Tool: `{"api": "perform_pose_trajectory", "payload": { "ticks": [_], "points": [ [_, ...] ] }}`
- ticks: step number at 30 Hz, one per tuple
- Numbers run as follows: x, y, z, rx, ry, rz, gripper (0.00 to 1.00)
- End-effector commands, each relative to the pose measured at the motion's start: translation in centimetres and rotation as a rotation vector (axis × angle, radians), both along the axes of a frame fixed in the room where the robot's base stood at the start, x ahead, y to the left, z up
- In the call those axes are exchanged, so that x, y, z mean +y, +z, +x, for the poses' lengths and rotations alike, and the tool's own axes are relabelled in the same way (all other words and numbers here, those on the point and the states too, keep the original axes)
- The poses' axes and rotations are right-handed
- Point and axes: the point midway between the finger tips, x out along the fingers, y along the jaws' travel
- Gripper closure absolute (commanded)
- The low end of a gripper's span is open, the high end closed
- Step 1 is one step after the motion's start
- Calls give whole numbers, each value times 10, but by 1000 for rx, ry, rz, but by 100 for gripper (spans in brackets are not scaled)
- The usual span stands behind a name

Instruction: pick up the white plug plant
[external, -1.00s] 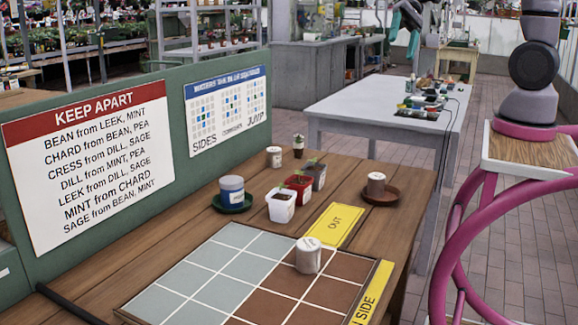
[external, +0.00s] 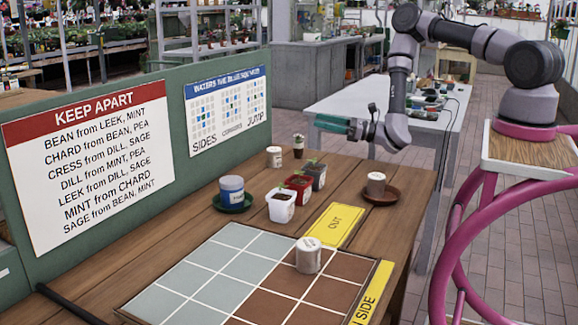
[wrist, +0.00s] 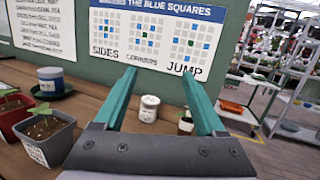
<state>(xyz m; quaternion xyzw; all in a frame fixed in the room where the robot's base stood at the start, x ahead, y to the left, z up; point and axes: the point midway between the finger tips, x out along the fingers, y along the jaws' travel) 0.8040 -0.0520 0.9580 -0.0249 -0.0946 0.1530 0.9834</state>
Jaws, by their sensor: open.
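The white plug plant (external: 281,207), a small white pot with a green seedling, stands on the wooden table, left of a red pot. I cannot make it out in the wrist view. My gripper (external: 322,126) is up in the air above the far part of the table, pointing left towards the green board. It is to the right of and higher than the white pot. In the wrist view its two teal fingers (wrist: 150,85) are spread apart with nothing between them.
Next to the white pot are a red pot (external: 299,190) and a dark grey pot (external: 316,177), also in the wrist view (wrist: 42,137). A blue jar (external: 232,188), a white lidded jar (external: 274,157), a brown saucer (external: 381,198) and a gridded board (external: 205,290) surround them.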

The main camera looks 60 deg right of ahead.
Motion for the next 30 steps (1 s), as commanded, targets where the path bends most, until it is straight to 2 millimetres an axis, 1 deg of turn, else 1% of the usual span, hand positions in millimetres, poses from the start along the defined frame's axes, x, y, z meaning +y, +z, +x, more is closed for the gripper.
{"api": "perform_pose_trajectory", "payload": {
  "ticks": [1, 3, 6, 9, 11, 13, 18, 21, 26, 30],
  "points": [
    [-12, -29, -4, 50, -80, 24, 28],
    [-26, -58, -8, 105, -175, 40, 28],
    [-38, -84, -15, 158, -259, 48, 28],
    [-43, -97, -19, 183, -300, 51, 28],
    [-45, -100, -17, 189, -311, 51, 28],
    [-45, -101, -10, 190, -314, 48, 28],
    [-46, -101, 18, 187, -313, 49, 28],
    [-45, -101, 30, 188, -311, 48, 28],
    [-46, -101, 41, 190, -312, 50, 28],
    [-49, -103, 60, 189, -313, 50, 28]
  ]
}}
